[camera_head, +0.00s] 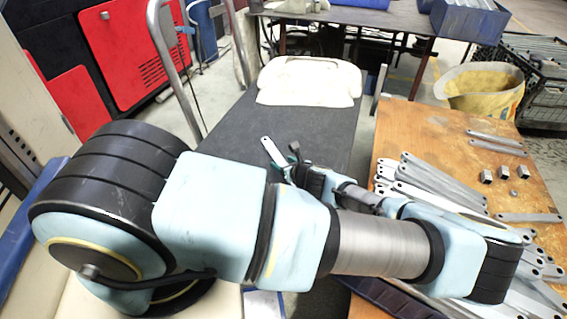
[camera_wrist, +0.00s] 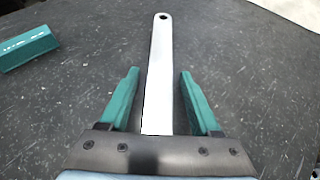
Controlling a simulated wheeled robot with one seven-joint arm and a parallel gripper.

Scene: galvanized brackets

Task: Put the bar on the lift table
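A flat light-grey metal bar (camera_wrist: 160,70) with a hole at its far end lies over the dark top of the lift table (camera_head: 225,135). In the head view the bar (camera_head: 272,151) shows just left of my gripper (camera_head: 287,156). In the wrist view my gripper (camera_wrist: 158,85) has its two green fingers apart, one on each side of the bar, with a gap on both sides. The bar's near end is between the fingers, close to the palm. It appears to rest on the dark surface, but I cannot tell whether it lies fully flat.
A cream moulded piece (camera_head: 310,80) lies at the table's far end. A green block (camera_wrist: 25,48) is left of the bar. The wooden table (camera_head: 400,120) at right holds several similar bars (camera_head: 440,180) and small metal blocks (camera_head: 486,176). A yellow bucket (camera_head: 482,88) stands behind.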

